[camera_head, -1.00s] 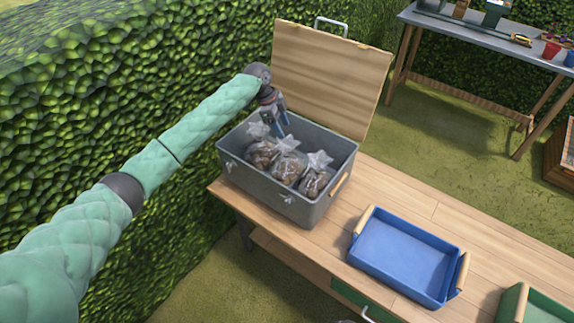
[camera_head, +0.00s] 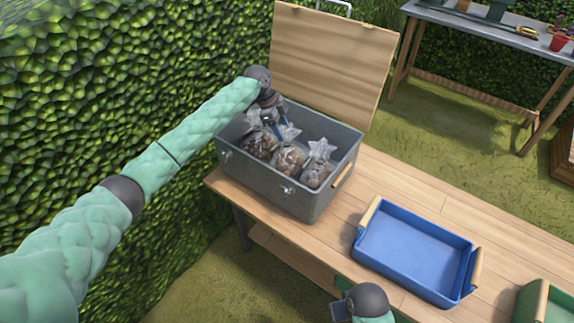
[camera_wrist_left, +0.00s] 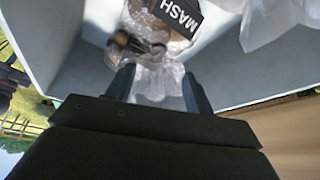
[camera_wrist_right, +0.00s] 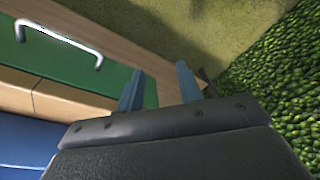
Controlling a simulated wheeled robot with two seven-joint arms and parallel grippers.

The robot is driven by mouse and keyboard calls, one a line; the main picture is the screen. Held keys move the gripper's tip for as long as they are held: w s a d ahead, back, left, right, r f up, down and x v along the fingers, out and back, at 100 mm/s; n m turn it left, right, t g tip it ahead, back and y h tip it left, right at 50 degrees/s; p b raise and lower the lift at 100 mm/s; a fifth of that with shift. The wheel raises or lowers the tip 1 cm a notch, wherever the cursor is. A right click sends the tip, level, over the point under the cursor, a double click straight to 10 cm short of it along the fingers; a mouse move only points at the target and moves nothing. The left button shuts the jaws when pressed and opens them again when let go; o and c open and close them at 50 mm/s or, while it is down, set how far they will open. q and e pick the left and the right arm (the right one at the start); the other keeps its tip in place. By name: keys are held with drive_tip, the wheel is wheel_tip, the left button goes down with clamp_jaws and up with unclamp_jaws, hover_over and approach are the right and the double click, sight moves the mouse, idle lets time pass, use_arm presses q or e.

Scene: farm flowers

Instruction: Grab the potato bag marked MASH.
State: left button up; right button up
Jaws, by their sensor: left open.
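Several clear potato bags (camera_head: 290,158) stand in a grey box (camera_head: 270,187) with its wooden lid raised. My left gripper (camera_head: 281,127) reaches down into the box at the bags' tops. In the left wrist view, the bag with the black MASH label (camera_wrist_left: 180,17) is straight ahead. Its clear plastic top (camera_wrist_left: 157,80) lies between the open fingers of my left gripper (camera_wrist_left: 158,88). Which bag this is in the head view I cannot tell. My right gripper (camera_wrist_right: 158,88) is open and empty, beside the table's front.
A blue tray (camera_head: 415,250) stands on the wooden table (camera_head: 385,185), with a green tray (camera_head: 545,305) at its right. A hedge (camera_head: 110,90) runs along the left. A green drawer with a metal handle (camera_wrist_right: 62,38) is near my right gripper. Table between box and blue tray is clear.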

sight(286, 136)
use_arm(q)
drive_tip(key=shift+f, duration=0.1)
drive_tip(key=shift+d+f, duration=0.15)
drive_tip(key=shift+f, duration=0.1)
drive_tip(key=shift+p+x, duration=0.5)
drive_tip(key=shift+x, duration=0.7)
drive_tip(key=p+x, duration=0.1)
drive_tip(key=x, duration=0.1)
drive_tip(key=p+x, duration=0.1)
drive_tip(key=x, duration=0.1)
drive_tip(key=shift+s, duration=0.25)
drive_tip(key=shift+f, duration=0.45)
use_arm(e)
wheel_tip(286, 136, down, 12)
drive_tip(key=shift+w+d, duration=0.15)
use_arm(q)
drive_tip(key=shift+c, duration=0.2)
clamp_jaws()
